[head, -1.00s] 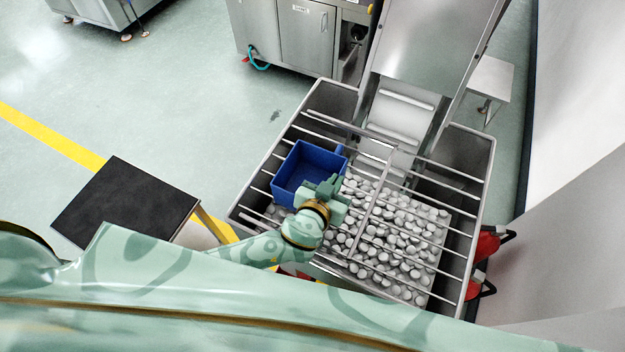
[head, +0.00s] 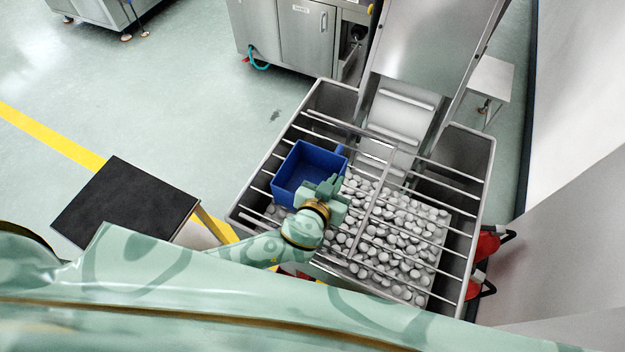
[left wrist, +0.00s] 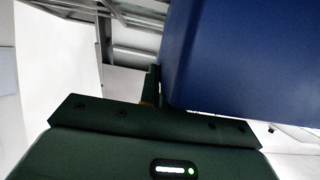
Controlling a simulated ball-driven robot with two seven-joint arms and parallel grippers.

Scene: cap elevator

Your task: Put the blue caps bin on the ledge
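The blue caps bin (head: 292,176) rests on the metal bars at the left part of the steel hopper; its inside looks empty. Its blue wall fills the upper right of the left wrist view (left wrist: 245,60). My left gripper (head: 328,186) is at the bin's near right side. In the left wrist view one finger (left wrist: 151,86) stands near the gripper's middle, against the bin's edge. The other finger is hidden by the bin, and the gripper looks shut on its wall. My right gripper is not in view. Which surface is the ledge I cannot tell.
The hopper (head: 484,172) holds many pale caps (head: 392,240) under its bars. A steel chute (head: 425,45) rises behind it. A black-topped stand (head: 125,203) is at the left, a small steel table (head: 488,80) at the back right. Open floor lies at the upper left.

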